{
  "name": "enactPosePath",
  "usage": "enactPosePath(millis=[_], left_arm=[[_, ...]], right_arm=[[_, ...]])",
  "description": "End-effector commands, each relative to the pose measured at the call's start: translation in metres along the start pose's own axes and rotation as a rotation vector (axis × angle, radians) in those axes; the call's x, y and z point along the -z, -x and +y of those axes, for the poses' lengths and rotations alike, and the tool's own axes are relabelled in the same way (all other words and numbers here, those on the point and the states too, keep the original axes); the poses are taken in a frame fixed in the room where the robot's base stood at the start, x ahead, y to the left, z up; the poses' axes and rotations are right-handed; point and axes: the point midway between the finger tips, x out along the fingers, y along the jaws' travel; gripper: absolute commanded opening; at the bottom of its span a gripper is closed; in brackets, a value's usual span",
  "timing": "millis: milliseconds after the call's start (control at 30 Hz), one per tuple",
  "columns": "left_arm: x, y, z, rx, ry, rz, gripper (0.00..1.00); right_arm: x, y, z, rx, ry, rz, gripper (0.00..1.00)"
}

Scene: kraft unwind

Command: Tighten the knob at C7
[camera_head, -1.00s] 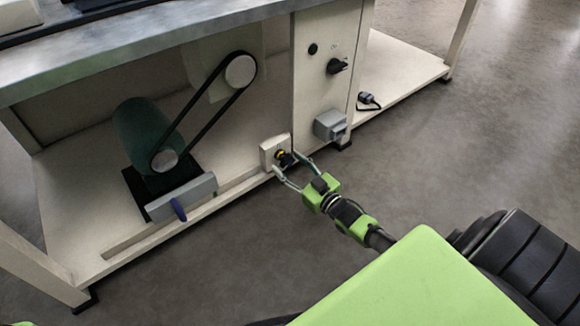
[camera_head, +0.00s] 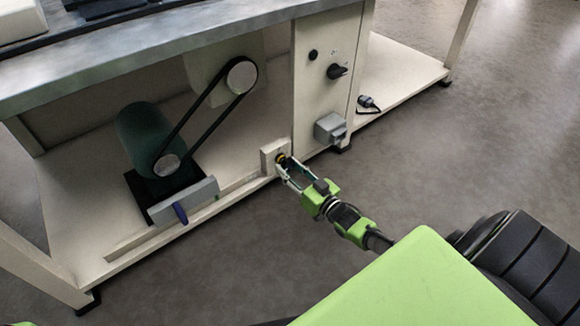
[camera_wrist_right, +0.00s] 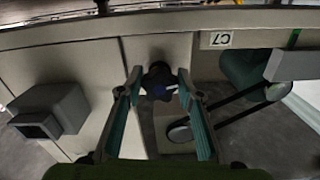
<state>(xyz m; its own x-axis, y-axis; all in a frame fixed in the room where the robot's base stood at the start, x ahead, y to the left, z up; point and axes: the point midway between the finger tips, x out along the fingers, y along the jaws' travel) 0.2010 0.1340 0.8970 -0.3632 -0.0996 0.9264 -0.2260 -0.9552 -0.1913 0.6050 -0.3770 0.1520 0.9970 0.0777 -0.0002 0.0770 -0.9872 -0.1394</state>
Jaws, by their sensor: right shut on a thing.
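In the right wrist view the knob (camera_wrist_right: 159,82) looks dark with a bluish part and lies between the two fingertips (camera_wrist_right: 160,76). A "C7" label (camera_wrist_right: 215,39) shows to the right of it there. The fingers partly cover the knob in the head view. My left gripper is not in view.
A grey box (camera_head: 330,128) and a black rotary switch (camera_head: 337,71) are on the panel to the right. A green motor (camera_head: 146,135) with a belt and a blue-handled grey bar (camera_head: 184,201) are to the left. The floor in front is clear.

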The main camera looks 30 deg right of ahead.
Motion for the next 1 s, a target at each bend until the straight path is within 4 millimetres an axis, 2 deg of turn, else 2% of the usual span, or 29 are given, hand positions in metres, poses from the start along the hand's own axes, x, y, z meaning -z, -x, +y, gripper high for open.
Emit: enactPosePath(millis=[400,1000], left_arm=[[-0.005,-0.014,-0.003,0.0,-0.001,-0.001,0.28],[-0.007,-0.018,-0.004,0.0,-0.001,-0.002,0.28]], right_arm=[[0.0,0.002,-0.003,0.001,-0.397,-0.003,0.12],[0.0,0.003,-0.007,0.0,-0.967,-0.005,0.12]])
